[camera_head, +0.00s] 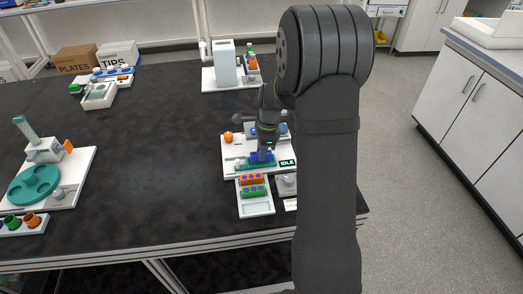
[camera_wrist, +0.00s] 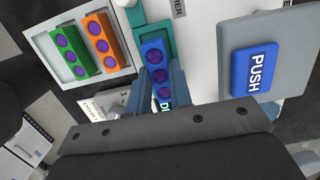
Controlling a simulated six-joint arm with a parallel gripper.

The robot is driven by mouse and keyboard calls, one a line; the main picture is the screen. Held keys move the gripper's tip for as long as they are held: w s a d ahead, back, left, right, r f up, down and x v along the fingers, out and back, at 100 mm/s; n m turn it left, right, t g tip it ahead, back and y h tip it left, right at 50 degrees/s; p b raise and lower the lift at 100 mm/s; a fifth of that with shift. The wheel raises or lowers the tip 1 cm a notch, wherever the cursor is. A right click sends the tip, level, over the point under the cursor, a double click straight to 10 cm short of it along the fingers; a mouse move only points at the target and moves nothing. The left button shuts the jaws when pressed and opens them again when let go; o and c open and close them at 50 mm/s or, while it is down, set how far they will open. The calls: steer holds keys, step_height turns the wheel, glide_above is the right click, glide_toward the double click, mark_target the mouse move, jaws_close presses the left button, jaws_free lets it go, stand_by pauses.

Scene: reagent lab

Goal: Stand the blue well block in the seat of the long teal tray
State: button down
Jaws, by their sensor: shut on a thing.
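The blue well block (camera_wrist: 154,58), with a row of purple wells, is between the two fingers of my gripper (camera_wrist: 158,88) in the wrist view. The gripper is shut on it. In the head view the blue block (camera_head: 262,156) shows below my gripper (camera_head: 265,150), over the long teal tray (camera_head: 243,165). In the wrist view the teal tray (camera_wrist: 137,16) shows beyond and beside the block's far end. The fingers and block hide the rest of the tray. I cannot tell whether the block rests in the seat or is held just above it.
A white tray (camera_head: 256,209) in front holds an orange well block (camera_wrist: 102,40) and a green well block (camera_wrist: 74,50). A grey panel with a blue PUSH button (camera_wrist: 254,70) is at the right in the wrist view.

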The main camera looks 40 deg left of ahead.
steer(key=shift+f, duration=0.45)
stand_by(0.7)
steer(key=c, duration=0.9)
jaws_free()
steer(key=shift+r, duration=0.1)
steer(key=shift+r, duration=3.4)
steer(key=shift+f, duration=0.15)
steer(key=shift+f, duration=3.1)
